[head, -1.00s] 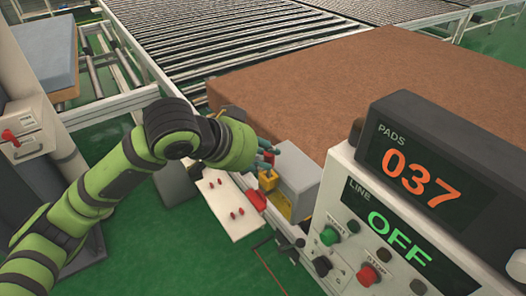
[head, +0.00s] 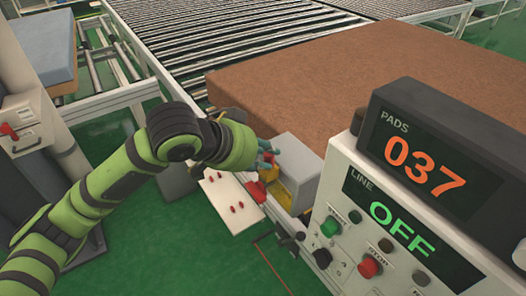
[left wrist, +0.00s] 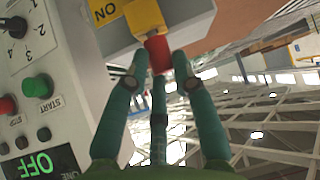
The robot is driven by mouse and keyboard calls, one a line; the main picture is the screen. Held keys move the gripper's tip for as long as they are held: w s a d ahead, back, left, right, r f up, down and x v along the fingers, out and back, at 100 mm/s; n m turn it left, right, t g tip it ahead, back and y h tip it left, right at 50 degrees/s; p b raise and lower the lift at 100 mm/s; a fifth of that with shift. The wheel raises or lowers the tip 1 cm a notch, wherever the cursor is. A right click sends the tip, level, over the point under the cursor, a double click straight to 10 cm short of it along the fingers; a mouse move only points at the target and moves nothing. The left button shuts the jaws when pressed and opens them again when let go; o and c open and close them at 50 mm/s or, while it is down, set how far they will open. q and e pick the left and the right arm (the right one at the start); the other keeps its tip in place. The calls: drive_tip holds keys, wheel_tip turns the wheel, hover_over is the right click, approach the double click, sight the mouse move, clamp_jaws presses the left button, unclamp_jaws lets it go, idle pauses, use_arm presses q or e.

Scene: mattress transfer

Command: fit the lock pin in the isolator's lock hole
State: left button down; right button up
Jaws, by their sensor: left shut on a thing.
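The isolator is a grey box (head: 290,175) with yellow parts on its near side, beside the brown mattress. In the left wrist view its yellow plate (left wrist: 105,12) carries the word ON, upside down, and a pale yellow block (left wrist: 145,16) stands out from it. My left gripper (head: 266,158) is at the isolator's near side. In the left wrist view its teal fingers (left wrist: 159,65) are shut around a red piece (left wrist: 158,52), which looks like the lock pin. The red piece's far end meets or overlaps the pale block; I cannot tell whether it is in a hole. My right gripper is out of view.
A white board (head: 228,205) with several small red pieces lies below the gripper. A control panel (head: 345,195) reading PADS 037 and LINE OFF stands close on the right. The brown mattress (head: 320,85) fills the space behind; a roller conveyor (head: 215,35) lies beyond.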

use_arm(q)
drive_tip(key=shift+f, duration=0.35)
drive_tip(key=c, duration=0.9)
unclamp_jaws()
drive_tip(key=shift+c, duration=0.2)
drive_tip(key=v, duration=1.2)
drive_tip(key=shift+w, duration=0.1)
